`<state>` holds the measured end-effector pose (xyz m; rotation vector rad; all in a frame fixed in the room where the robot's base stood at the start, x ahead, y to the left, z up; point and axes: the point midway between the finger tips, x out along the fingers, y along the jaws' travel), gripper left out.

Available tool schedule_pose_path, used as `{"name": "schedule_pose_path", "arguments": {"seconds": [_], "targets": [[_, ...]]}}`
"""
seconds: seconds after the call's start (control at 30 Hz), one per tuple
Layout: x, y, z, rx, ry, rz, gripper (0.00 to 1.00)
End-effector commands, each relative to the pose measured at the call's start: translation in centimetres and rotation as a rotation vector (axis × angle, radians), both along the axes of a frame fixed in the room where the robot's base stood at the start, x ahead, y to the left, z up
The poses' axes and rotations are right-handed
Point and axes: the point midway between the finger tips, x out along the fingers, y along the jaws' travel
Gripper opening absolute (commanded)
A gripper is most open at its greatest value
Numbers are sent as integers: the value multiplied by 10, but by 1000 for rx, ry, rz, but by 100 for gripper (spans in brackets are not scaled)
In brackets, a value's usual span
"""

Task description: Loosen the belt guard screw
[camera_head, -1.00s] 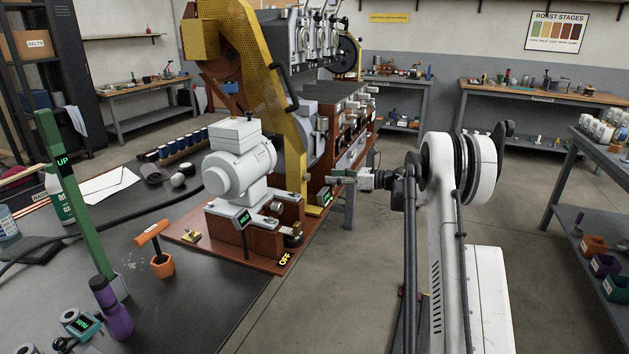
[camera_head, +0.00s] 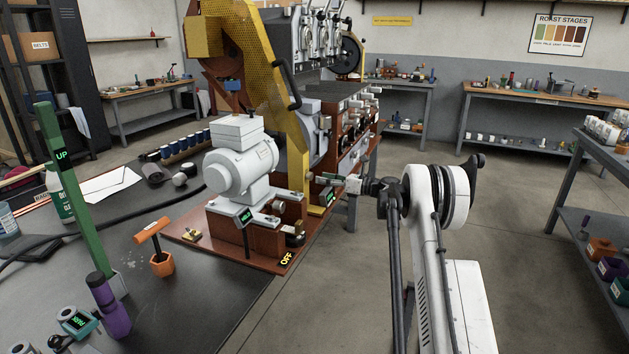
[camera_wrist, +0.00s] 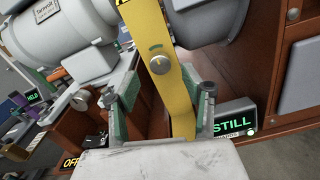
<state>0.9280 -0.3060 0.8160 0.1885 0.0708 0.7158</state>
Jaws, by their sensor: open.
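The yellow belt guard (camera_head: 281,90) rises over the roaster's drive side; its lower strip (camera_wrist: 178,103) runs down the middle of the wrist view. The guard screw (camera_wrist: 160,64) is a round silver head with a slot, set in that strip, with a small green mark (camera_wrist: 155,47) just above it. My gripper (camera_wrist: 160,84) is open and empty. In the wrist view its green-padded fingers stand to the left and right of the strip, with the screw between and beyond them. In the head view my gripper (camera_head: 335,180) is beside the guard's foot; the screw cannot be made out there.
The grey motor (camera_head: 240,170) stands left of the guard on the red-brown base. A small display reading STILL (camera_wrist: 233,122) is close to the right finger. An OFF label (camera_head: 287,259) marks the base's front corner. Open floor lies to the right.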

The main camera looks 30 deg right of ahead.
Motion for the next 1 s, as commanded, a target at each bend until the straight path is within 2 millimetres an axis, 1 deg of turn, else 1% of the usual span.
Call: {"name": "schedule_pose_path", "arguments": {"seconds": [0.03, 0.1, 0.3, 0.67, 0.77, 1.0], "targets": [[7, 7, -2, 0, 0, 1, 44], [14, 14, -2, 0, 0, 2, 44], [28, 25, 0, 0, 0, 0, 44], [31, 27, 0, 0, 0, 0, 44], [31, 27, 0, 0, 0, 0, 32], [31, 27, 0, 0, 0, 0, 0]]}}
